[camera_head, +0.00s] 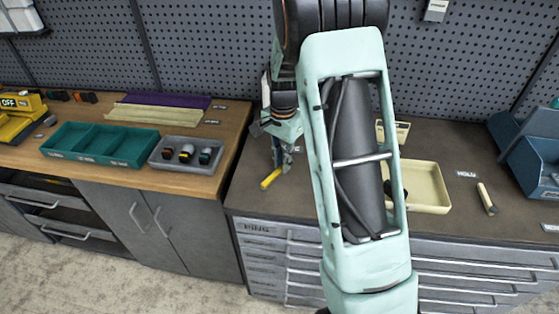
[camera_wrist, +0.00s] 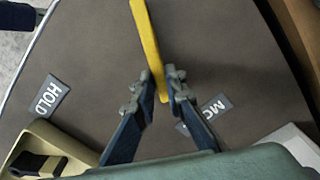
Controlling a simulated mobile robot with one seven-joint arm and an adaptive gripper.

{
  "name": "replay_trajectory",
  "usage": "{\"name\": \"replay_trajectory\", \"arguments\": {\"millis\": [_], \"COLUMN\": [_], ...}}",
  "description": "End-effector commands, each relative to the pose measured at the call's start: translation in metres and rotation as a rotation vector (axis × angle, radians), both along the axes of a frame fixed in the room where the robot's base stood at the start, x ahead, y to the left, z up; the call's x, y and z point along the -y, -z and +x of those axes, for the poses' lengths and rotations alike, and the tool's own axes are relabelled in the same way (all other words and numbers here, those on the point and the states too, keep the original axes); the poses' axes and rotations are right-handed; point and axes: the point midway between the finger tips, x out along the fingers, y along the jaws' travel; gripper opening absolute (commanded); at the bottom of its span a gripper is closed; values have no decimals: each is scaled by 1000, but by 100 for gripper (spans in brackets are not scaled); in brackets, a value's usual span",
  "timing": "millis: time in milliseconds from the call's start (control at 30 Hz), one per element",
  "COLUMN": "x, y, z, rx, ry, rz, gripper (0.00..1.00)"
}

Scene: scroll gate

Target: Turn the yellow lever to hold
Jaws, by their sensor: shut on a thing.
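The yellow lever (camera_head: 270,179) is a slim bar near the left front of the dark worktop. In the wrist view the yellow lever (camera_wrist: 147,38) runs up from between my fingertips, slightly slanted. My gripper (camera_head: 284,160) points down there and is shut on the lever's near end; the fingertips (camera_wrist: 161,88) flank it in the wrist view. A HOLD label (camera_wrist: 48,97) lies left of the lever, apart from it. A partly covered label starting "MO" (camera_wrist: 208,112) is right of my fingers. In the head view a HOLD label (camera_head: 467,174) lies far right. The lever's pivot is not clear.
A cream tray (camera_head: 430,207) stands right of my arm, with a pale cylinder (camera_head: 486,197) beyond it. Blue bins (camera_head: 532,155) stand at the far right. On the left wooden bench are a green divided tray (camera_head: 102,145) and a grey tray (camera_head: 164,166).

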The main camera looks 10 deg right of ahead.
Motion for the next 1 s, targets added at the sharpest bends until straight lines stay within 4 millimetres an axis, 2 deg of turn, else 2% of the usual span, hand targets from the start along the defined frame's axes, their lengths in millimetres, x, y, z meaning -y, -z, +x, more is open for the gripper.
{"name": "replay_trajectory", "arguments": {"millis": [500,1000], "x": [16,16], "y": [-2,-3], "z": [-36,-71], "rx": [0,1], "ry": [477,900], "rz": [0,-1], "gripper": [0,0]}}
